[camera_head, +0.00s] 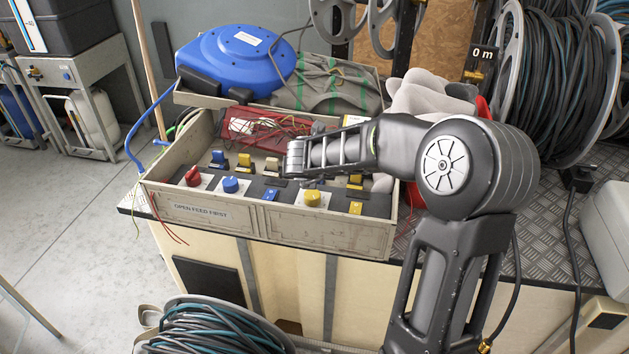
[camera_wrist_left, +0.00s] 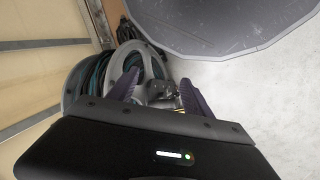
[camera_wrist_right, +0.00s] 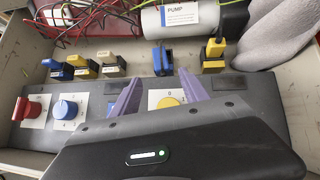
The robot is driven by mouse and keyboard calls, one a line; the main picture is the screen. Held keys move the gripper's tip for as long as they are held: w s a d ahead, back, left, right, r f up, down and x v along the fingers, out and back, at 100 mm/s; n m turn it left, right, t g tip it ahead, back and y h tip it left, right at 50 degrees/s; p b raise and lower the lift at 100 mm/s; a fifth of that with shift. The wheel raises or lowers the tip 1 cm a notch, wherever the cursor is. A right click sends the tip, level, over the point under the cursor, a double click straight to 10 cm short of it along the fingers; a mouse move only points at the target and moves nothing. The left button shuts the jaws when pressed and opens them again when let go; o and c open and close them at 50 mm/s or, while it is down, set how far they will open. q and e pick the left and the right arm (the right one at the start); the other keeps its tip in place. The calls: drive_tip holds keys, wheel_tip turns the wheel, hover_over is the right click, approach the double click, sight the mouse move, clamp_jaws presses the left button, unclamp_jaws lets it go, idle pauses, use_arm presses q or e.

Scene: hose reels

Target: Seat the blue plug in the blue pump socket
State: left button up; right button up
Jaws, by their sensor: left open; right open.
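My right gripper (camera_wrist_right: 158,92) is open and empty above the panel of the control box; its arm also comes in from the right in the head view (camera_head: 298,162). Ahead of its fingers stands a blue fitting (camera_wrist_right: 162,60) below the PUMP label; whether it is socket, plug or both is unclear, and my arm hides it in the head view. At the left stand a small blue block (camera_wrist_right: 55,68), a yellow one (camera_wrist_right: 83,66) and a tan one (camera_wrist_right: 111,63). A yellow plug (camera_wrist_right: 215,48) sits at a yellow-and-black fitting. My left gripper (camera_wrist_left: 158,95) is open, empty, away from the box.
The box wall (camera_head: 210,212) reads OPEN FEED FIRST. Red (camera_head: 193,176), blue (camera_head: 231,184) and yellow (camera_head: 312,198) knobs line its front. A grey glove (camera_wrist_right: 275,35) lies beside the yellow plug. Thin red wires (camera_wrist_right: 90,20) lie behind. A hose reel (camera_wrist_left: 88,85) stands near my left gripper.

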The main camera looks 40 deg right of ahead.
drive_tip(key=shift+x, duration=1.3)
drive_tip(key=b+x, duration=0.1)
drive_tip(key=x, duration=0.4)
drive_tip(key=shift+d+f, duration=0.1)
drive_tip(key=shift+d, duration=0.05)
clamp_jaws()
idle(0.3)
